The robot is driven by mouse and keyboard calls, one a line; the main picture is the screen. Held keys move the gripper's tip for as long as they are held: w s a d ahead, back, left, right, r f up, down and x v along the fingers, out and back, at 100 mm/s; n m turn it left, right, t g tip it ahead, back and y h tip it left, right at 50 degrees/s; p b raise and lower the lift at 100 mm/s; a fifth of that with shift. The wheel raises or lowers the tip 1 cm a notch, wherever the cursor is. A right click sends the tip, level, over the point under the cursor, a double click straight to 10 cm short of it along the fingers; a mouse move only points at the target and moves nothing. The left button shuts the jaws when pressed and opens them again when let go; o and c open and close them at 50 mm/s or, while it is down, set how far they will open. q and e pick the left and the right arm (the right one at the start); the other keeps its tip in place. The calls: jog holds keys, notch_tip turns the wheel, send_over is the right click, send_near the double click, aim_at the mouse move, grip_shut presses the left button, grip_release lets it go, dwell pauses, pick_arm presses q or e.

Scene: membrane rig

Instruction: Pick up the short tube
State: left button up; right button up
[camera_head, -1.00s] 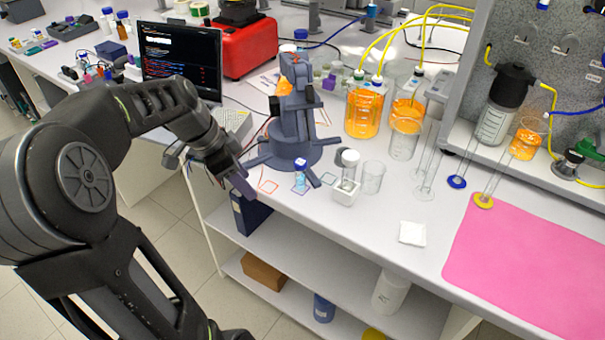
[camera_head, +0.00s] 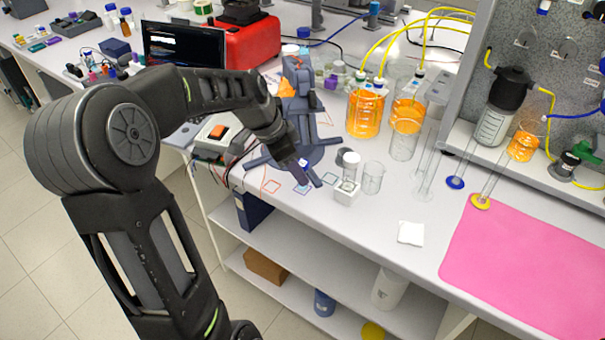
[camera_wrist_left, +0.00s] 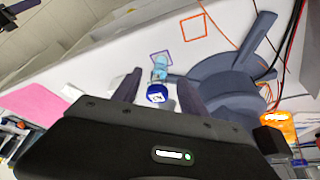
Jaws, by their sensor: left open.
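The short tube (camera_wrist_left: 157,93), a small clear tube with pale blue contents and a dark blue cap, stands on the bench in the left wrist view. It appears between the two fingers of my left gripper (camera_wrist_left: 160,78), which is open with a gap visible around the tube. In the head view my left gripper (camera_head: 300,168) is low over the bench in front of the grey stand, and it hides most of the tube there. My right gripper is not in view.
The grey stand (camera_head: 298,108) with spread feet is close behind the gripper. A white holder (camera_head: 346,195) with a capped vial and a small beaker (camera_head: 373,178) are just to the right. Coloured outline squares (camera_head: 271,187) mark the bench near its front edge.

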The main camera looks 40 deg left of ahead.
pick_arm(q)
jog(key=shift+p+x, duration=0.5)
jog(key=shift+x, duration=2.05)
grip_shut()
